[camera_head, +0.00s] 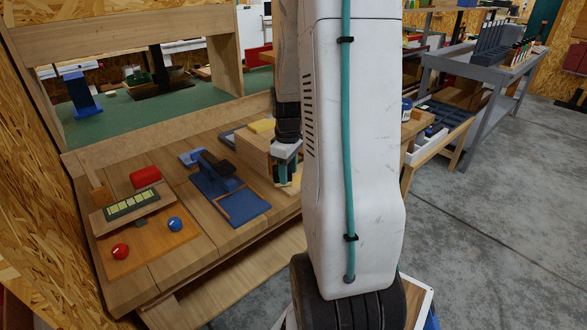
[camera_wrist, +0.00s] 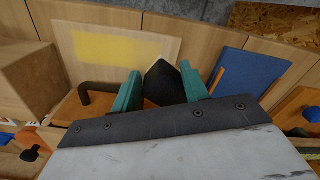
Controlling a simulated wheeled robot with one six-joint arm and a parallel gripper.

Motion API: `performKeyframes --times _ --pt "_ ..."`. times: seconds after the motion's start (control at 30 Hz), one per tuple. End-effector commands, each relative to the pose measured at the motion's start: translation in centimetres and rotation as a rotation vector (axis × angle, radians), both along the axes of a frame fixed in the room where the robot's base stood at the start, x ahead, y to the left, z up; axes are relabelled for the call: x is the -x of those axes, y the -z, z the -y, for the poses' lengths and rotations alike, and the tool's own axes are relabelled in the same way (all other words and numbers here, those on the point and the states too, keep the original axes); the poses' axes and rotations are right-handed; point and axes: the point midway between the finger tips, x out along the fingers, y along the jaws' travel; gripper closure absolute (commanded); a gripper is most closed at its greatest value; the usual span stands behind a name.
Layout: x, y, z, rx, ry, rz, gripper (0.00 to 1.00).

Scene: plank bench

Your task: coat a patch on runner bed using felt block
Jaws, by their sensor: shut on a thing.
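My gripper (camera_wrist: 160,75) has two teal fingers and is shut on a dark block, taken as the felt block (camera_wrist: 163,84), in the wrist view. Just beyond it lies a pale wooden board (camera_wrist: 62,35) with a yellow patch (camera_wrist: 115,46) on it; I cannot tell for sure if this is the runner bed. In the head view my gripper (camera_head: 286,168) is low over the bench, partly hidden by my arm, beside a wooden box (camera_head: 255,155). The held block cannot be made out there. Whether it touches the board is unclear.
A blue board (camera_wrist: 247,82) lies right of my gripper, and a brown block (camera_wrist: 28,80) stands left. In the head view a blue tool with a dark handle (camera_head: 215,172), a red block (camera_head: 145,176), a red ball (camera_head: 120,251) and a blue ball (camera_head: 175,224) occupy the plank bench (camera_head: 190,262).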

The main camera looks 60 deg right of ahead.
Motion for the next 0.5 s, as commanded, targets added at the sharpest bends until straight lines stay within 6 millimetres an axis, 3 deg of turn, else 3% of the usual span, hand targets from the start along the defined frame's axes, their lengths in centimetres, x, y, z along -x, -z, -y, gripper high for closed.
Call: performKeyframes --times 0.27,0.5 --pt "0.2 0.0 0.0 -0.002 0.001 -0.003 0.92" --pt "0.2 -2.1 -0.1 -0.001 -0.001 -0.002 0.92"
